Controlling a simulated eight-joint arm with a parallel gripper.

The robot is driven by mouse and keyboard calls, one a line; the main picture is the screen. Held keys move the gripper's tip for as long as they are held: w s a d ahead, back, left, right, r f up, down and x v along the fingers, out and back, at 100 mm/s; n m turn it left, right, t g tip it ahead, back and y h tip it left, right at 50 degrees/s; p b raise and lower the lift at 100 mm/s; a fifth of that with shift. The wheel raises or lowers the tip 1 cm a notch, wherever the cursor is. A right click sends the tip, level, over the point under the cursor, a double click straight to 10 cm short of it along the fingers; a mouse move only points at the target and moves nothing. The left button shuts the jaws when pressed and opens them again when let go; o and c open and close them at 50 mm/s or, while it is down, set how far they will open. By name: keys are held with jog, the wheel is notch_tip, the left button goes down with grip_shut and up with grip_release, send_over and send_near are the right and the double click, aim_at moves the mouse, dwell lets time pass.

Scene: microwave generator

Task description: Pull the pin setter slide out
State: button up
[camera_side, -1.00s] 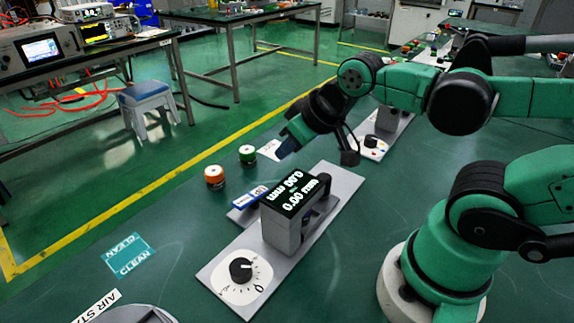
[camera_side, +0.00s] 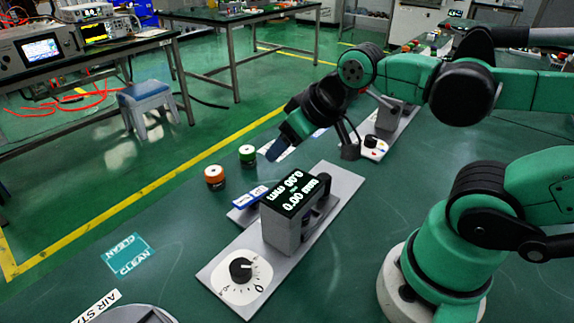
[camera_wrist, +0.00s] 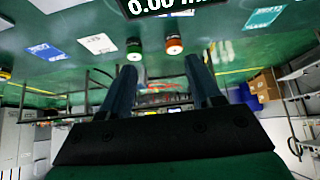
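A grey device with a black display reading 0.00 mm (camera_side: 293,192) stands on a long grey base plate (camera_side: 345,190). A black dial (camera_side: 241,269) sits at the plate's near end, and a dark handle-like part (camera_side: 321,190) shows behind the display. A small grey plate with a blue-and-white label (camera_side: 250,197) juts out at its left. I cannot tell which part is the pin setter slide. My gripper (camera_side: 275,150) is above and beyond the device, apart from it. In the wrist view its two blue fingers (camera_wrist: 160,66) are spread with nothing between them. The display's edge (camera_wrist: 165,5) shows at the top.
Another grey unit with a dial (camera_side: 374,143) stands behind. A CLEAN label (camera_side: 128,254) lies front left.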

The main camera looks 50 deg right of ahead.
jog(key=shift+o, duration=0.4)
jog(key=r, duration=0.4)
jog(key=shift+d+r, duration=0.2)
jog(key=n+g, duration=0.3)
jog(key=g, duration=0.4)
send_over(324, 176)
notch_tip(324, 176, down, 10)
jog(key=shift+r, duration=0.2)
jog(key=shift+f, duration=3)
grip_shut()
